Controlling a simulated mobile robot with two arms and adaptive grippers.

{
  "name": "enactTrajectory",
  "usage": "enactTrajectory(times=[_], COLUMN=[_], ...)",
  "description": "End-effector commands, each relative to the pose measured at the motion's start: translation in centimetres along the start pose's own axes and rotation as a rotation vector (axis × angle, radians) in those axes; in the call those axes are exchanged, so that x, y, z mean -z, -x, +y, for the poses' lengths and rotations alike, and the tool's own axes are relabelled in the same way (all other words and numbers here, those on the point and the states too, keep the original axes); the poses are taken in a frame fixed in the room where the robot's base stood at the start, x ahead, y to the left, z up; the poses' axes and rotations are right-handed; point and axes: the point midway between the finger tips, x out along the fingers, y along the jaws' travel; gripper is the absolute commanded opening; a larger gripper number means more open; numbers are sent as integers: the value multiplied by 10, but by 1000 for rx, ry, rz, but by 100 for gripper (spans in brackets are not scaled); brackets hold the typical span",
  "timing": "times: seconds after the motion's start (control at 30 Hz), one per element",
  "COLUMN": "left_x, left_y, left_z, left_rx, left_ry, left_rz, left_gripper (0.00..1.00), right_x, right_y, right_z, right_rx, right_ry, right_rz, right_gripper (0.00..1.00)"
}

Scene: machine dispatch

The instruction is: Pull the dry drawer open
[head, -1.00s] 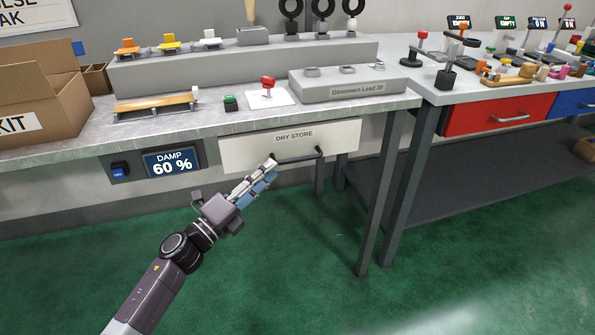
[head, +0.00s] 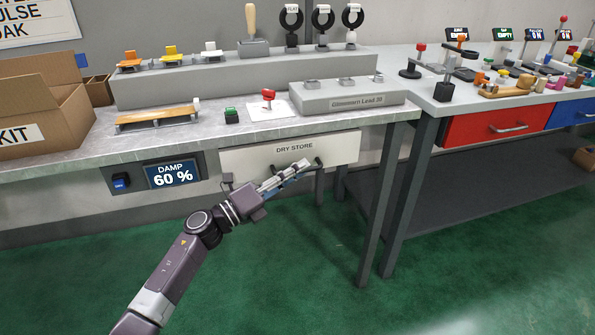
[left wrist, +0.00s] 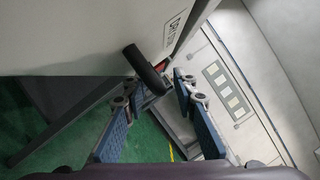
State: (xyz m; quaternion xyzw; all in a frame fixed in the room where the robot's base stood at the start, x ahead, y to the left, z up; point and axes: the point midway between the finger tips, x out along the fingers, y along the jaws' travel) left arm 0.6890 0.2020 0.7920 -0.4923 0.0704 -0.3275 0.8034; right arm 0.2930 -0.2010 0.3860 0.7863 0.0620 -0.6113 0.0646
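The dry drawer (head: 250,160) has a cream front lettered DRY STORE and sits under the left bench, looking shut. Its dark handle (head: 319,163) is partly hidden by my left gripper (head: 302,166), which is in front of the drawer with its fingertips at the handle. In the left wrist view, the black handle (left wrist: 146,70) lies ahead of and between the two blue-padded fingers of my gripper (left wrist: 155,92). The fingers stand apart. I cannot tell whether they touch the handle. My right gripper is out of view.
A DAMP 60 % display (head: 172,174) and blue switch (head: 121,182) are left of the drawer. Bench legs (head: 376,215) stand to the right. A red drawer (head: 490,124) is under the right bench. The green floor (head: 300,270) before the drawer is clear.

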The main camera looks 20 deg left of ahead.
Motion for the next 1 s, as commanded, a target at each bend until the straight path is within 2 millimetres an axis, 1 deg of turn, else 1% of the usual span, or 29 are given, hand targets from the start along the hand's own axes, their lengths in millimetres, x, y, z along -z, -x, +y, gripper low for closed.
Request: enactTrajectory(times=[0.27,0.37,0.5,0.53,1.0], left_x=[0,0,0,0,0], left_y=[-3,-3,-3,-3,-2], left_z=[0,0,0,0,1], left_rx=[-1,-1,-1,-1,-2], left_ry=[1,1,1,1,1], left_rz=[0,0,0,0,0], left_gripper=[26,17,2,0,0], right_x=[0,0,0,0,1], right_y=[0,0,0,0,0], right_z=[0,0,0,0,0], right_rx=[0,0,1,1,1], right_ry=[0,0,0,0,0], right_rz=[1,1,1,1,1], right_gripper=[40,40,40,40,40])
